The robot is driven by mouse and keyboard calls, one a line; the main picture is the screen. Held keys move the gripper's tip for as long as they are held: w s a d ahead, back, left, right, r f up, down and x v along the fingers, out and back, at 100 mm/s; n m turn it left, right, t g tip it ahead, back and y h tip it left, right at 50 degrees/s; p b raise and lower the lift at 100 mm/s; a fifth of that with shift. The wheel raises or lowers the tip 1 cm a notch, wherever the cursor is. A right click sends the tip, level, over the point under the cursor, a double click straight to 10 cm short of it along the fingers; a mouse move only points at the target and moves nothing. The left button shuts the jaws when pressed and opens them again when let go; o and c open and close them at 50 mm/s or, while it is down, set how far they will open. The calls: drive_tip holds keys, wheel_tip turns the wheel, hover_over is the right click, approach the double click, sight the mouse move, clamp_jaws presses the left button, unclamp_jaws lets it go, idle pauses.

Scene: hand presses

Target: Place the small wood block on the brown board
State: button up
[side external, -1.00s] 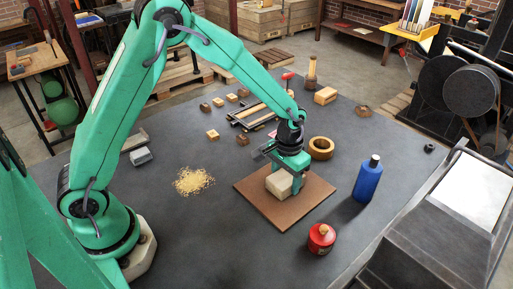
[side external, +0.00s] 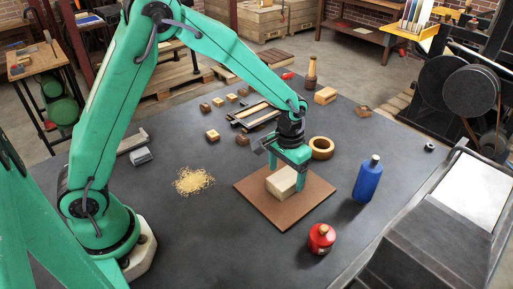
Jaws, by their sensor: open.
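The small wood block (side external: 283,182) is pale and lies on the brown board (side external: 262,206), near the board's middle. The board is a flat brown square on the dark table. My gripper (side external: 287,174) is open above and around the block. One finger stands at the block's far left and the other at its right. The fingers partly hide the block's far side. I cannot tell whether either finger touches it.
A tape roll (side external: 321,148) lies behind the board. A blue bottle (side external: 368,181) stands to its right, and a red can (side external: 321,239) in front. Sawdust (side external: 193,181) lies to the left. Several small blocks (side external: 212,135) lie further back. The front left table is clear.

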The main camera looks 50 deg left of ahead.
sight(284, 177)
wheel_tip(284, 177, up, 10)
idle(0.5)
idle(0.5)
drive_tip(key=s+a+r+t, duration=0.3)
drive_tip(key=s+a+r, duration=0.3)
drive_tip(key=s+r, duration=0.3)
drive_tip(key=s+a+r+t, duration=0.1)
drive_tip(key=s+a, duration=0.3)
drive_tip(key=s, duration=0.8)
drive_tip(key=shift+r+t, duration=0.4)
drive_tip(key=shift+t, duration=0.4)
